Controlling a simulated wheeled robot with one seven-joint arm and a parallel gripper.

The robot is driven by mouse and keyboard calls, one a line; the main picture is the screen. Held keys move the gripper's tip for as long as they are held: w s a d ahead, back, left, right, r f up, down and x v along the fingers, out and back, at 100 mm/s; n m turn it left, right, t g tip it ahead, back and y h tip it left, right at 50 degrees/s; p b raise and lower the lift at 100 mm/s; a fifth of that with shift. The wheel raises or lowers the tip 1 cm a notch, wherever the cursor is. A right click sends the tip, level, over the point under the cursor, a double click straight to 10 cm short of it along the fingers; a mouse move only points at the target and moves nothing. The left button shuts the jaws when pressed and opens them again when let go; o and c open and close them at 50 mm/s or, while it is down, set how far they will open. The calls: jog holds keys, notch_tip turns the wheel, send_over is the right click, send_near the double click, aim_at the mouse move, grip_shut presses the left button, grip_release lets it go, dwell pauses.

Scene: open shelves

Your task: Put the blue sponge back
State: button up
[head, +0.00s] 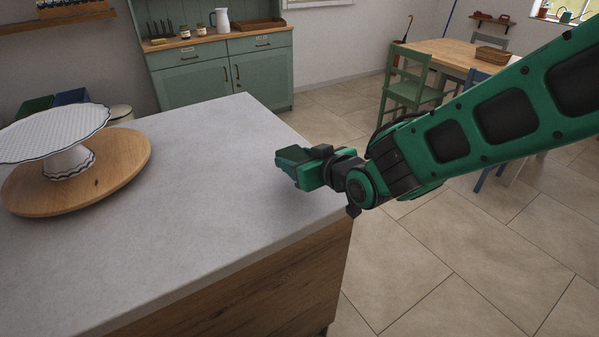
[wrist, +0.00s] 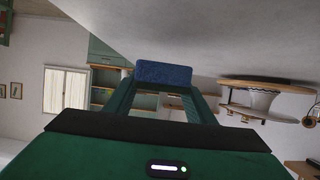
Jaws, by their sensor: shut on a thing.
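My gripper (head: 292,162) is low over the front right part of the grey countertop, pointing left in the head view. The blue sponge (wrist: 164,72) shows in the wrist view between the tips of my two fingers, and the gripper is shut on it. In the head view the sponge is mostly hidden by the fingers. I cannot tell whether the sponge touches the countertop.
A white cake stand (head: 68,160) stands on a round wooden board (head: 125,172) at the left of the countertop (head: 190,225). The countertop's middle is clear. Beyond are a green cabinet (head: 195,75), a green chair (head: 408,92) and a wooden table (head: 440,55).

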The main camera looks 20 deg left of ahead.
jog(key=shift+w+f, duration=0.15)
jog(key=shift+w, duration=0.1)
jog(key=shift+f, duration=1.95)
jog(key=shift+f, duration=0.15)
jog(key=o, duration=1)
jog(key=shift+s+r, duration=0.1)
jog(key=shift+r, duration=0.1)
jog(key=v, duration=1.1)
jog(key=shift+s+d+r, duration=0.15)
jog(key=shift+d, duration=0.25)
